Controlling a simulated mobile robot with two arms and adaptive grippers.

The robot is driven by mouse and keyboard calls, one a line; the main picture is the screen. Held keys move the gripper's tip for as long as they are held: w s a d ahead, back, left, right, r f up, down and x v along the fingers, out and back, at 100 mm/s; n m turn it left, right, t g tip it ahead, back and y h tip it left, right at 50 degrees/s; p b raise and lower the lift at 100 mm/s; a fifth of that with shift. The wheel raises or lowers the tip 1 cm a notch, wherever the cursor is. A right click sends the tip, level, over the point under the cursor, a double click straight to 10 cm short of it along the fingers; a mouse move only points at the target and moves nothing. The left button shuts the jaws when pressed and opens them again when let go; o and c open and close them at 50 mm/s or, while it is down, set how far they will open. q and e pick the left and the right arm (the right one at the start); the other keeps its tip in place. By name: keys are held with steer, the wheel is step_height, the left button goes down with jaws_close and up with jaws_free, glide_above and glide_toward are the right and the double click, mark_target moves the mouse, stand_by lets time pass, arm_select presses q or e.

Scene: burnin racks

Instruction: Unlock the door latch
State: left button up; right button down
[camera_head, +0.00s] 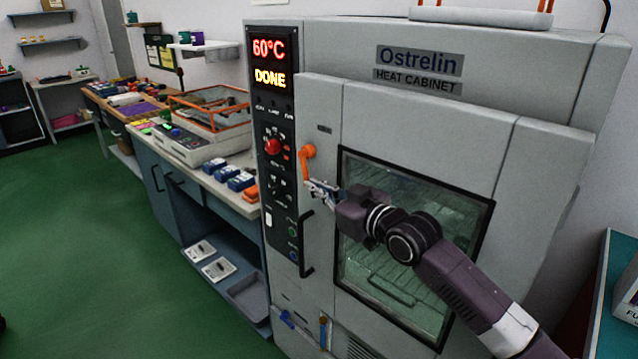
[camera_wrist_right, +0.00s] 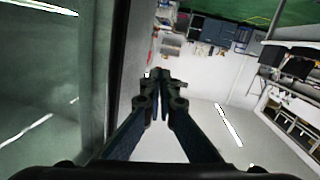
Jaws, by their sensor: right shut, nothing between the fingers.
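The grey heat cabinet (camera_head: 380,40) has a closed door with a dark-framed glass window (camera_head: 440,215). The door latch is an orange handle (camera_head: 306,165) on the door's left edge, with a round pivot at its top and its lever hanging down. My right gripper (camera_head: 312,187) is at the lever's lower end, close to it; whether they touch I cannot tell. In the right wrist view my right gripper (camera_wrist_right: 157,82) is shut with nothing between its fingers, and the latch cannot be made out there. My left gripper is not in view.
A black vertical door handle (camera_head: 306,245) is just below the latch. The control panel (camera_head: 274,140) left of the door reads 60°C and DONE. A workbench (camera_head: 225,190) with blue boxes and an orange-framed device stands to the left. Green floor (camera_head: 80,240) is clear at left.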

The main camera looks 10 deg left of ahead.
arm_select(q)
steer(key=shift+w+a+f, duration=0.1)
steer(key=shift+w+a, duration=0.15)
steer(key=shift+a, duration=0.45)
arm_select(e)
steer(key=shift+w+a+f, duration=0.5)
steer(key=shift+a+f, duration=0.05)
steer(key=shift+a, duration=0.15)
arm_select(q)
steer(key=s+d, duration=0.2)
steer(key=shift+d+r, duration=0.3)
arm_select(e)
steer(key=s+d+f, duration=0.7)
steer(key=s, duration=0.1)
steer(key=shift+d, duration=0.25)
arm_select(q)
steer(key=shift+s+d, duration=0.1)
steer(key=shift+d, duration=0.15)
